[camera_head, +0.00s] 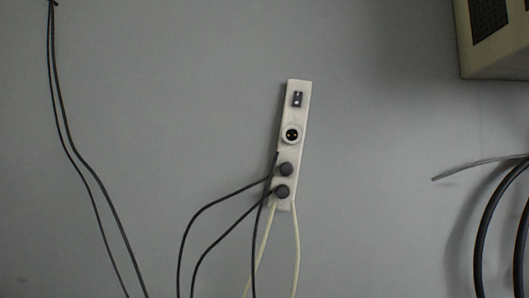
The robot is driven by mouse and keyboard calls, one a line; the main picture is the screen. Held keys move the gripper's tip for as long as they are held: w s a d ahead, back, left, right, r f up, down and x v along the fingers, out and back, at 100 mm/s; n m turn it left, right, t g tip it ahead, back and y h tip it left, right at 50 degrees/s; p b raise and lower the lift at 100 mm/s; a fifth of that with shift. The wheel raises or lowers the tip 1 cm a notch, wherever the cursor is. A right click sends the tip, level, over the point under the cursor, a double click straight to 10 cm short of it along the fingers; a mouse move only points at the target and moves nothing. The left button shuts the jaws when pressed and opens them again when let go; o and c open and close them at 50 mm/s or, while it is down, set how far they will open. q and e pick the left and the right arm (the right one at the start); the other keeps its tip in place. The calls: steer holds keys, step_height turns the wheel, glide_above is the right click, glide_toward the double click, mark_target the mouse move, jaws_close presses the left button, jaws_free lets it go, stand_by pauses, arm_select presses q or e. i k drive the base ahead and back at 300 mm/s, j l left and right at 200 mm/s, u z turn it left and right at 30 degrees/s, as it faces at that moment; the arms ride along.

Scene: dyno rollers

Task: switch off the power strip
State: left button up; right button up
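A narrow white power strip (295,115) lies on the grey surface, a little right of the middle of the head view, tilted slightly with its top to the right. A small dark rocker switch (297,99) sits near its upper end; I cannot tell which position it is in. Below it is an empty round socket (291,134). Two black plugs, an upper one (286,169) and a lower one (282,191), sit in the lower part. Neither of my grippers is in view.
Black cables and pale cables (297,250) run from the strip's lower end to the bottom edge. Two dark cables (85,170) hang at the left. A beige box (500,55) is at the top right, with thick black cables (485,230) below it. The area around the switch is clear.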

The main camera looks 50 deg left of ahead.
mark_target(298, 95)
steer(key=u, duration=1.45)
